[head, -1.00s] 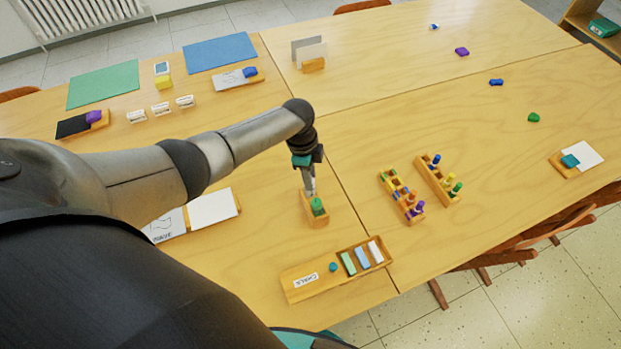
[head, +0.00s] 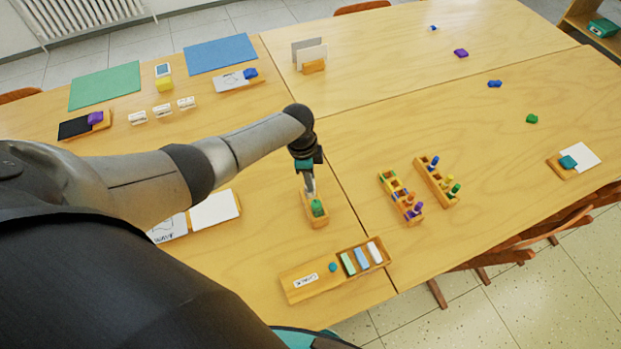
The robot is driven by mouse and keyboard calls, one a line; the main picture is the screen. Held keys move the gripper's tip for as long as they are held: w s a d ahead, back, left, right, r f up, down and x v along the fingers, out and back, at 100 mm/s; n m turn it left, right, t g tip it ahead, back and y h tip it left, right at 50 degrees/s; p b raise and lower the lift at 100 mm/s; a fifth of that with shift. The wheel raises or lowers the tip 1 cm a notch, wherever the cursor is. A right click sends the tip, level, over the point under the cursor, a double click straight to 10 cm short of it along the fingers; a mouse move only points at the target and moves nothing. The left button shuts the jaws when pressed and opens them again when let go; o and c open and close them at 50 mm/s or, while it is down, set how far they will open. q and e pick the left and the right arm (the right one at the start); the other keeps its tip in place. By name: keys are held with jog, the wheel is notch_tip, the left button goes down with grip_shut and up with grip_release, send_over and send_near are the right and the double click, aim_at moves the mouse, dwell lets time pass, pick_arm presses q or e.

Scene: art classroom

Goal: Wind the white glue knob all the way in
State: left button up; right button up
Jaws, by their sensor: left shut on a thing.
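A small wooden holder (head: 317,222) stands on the near table, left of the seam, with a green piece (head: 317,208) in its front part. My left gripper (head: 310,192) points down at the back part of this holder, just behind the green piece. It is shut on a small pale thing there, which looks like the white glue knob, but the fingers mostly hide it. How far the knob is wound in cannot be seen. My right gripper is not in view.
A wooden chalk tray (head: 302,292) lies in front of the holder. Two wooden racks (head: 400,197) (head: 432,180) with coloured pegs stand to the right. White cards (head: 213,209) lie to the left. The table right of the racks is mostly clear.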

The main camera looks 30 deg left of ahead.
pick_arm(q)
jog(key=shift+n+p, duration=1.25)
jog(key=shift+n, duration=1.25)
jog(key=shift+n+t+y+p, duration=0.4)
jog(key=shift+n+p, duration=0.4)
jog(key=shift+n, duration=1.4)
jog(key=o, duration=1.4)
jog(key=shift+o, duration=0.2)
jog(key=m+b, duration=0.2)
jog(key=m, duration=0.4)
jog(key=shift+f+h, duration=0.1)
jog(key=shift+h, duration=0.2)
jog(key=m+g+b, duration=0.1)
jog(key=m+b, duration=0.1)
jog(key=m, duration=0.2)
jog(key=shift+m, duration=0.7)
